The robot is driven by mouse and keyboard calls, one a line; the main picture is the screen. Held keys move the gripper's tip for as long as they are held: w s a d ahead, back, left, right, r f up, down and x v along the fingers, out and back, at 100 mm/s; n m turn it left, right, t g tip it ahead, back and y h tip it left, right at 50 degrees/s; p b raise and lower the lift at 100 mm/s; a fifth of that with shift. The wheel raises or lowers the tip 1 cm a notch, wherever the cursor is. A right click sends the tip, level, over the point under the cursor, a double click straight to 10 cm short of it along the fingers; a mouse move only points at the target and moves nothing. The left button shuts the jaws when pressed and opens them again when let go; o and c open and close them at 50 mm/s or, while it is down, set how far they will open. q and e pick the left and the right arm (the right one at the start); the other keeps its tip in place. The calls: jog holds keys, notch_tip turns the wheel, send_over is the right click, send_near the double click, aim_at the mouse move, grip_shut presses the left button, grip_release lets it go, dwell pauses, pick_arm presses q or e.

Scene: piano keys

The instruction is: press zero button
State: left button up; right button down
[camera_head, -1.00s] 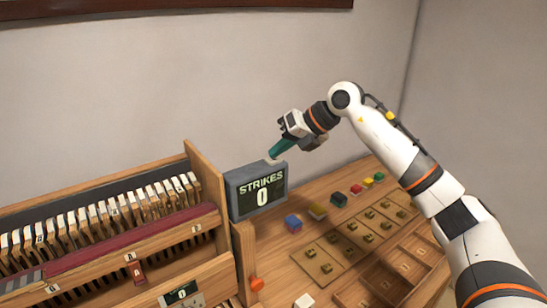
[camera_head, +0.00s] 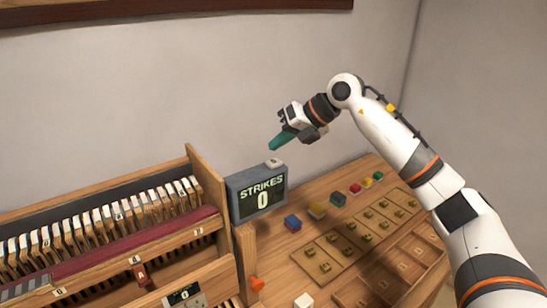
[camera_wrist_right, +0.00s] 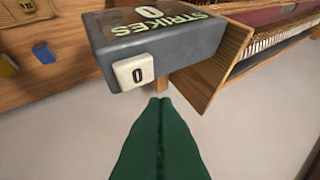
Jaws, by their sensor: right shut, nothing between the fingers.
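The zero button is a small white cap (camera_head: 273,162) on top of the grey STRIKES display box (camera_head: 232,203), whose screen reads 0. In the right wrist view the button (camera_wrist_right: 135,72) shows a dark 0 on its face, on the edge of the box (camera_wrist_right: 180,45). My right gripper (camera_head: 272,148) has green fingers, closed together with nothing between them. Its tips are a little above the button and apart from it in the head view. In the right wrist view the fingertips (camera_wrist_right: 160,103) lie just below and right of the button. My left gripper is not in view.
A wooden piano-like keyboard (camera_head: 120,285) stands left of the box.

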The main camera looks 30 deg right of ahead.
aim_at(279, 162)
notch_tip(279, 162, up, 4)
jog(key=shift+f+p, duration=0.15)
jog(key=shift+p, duration=1)
jog(key=shift+f, duration=0.1)
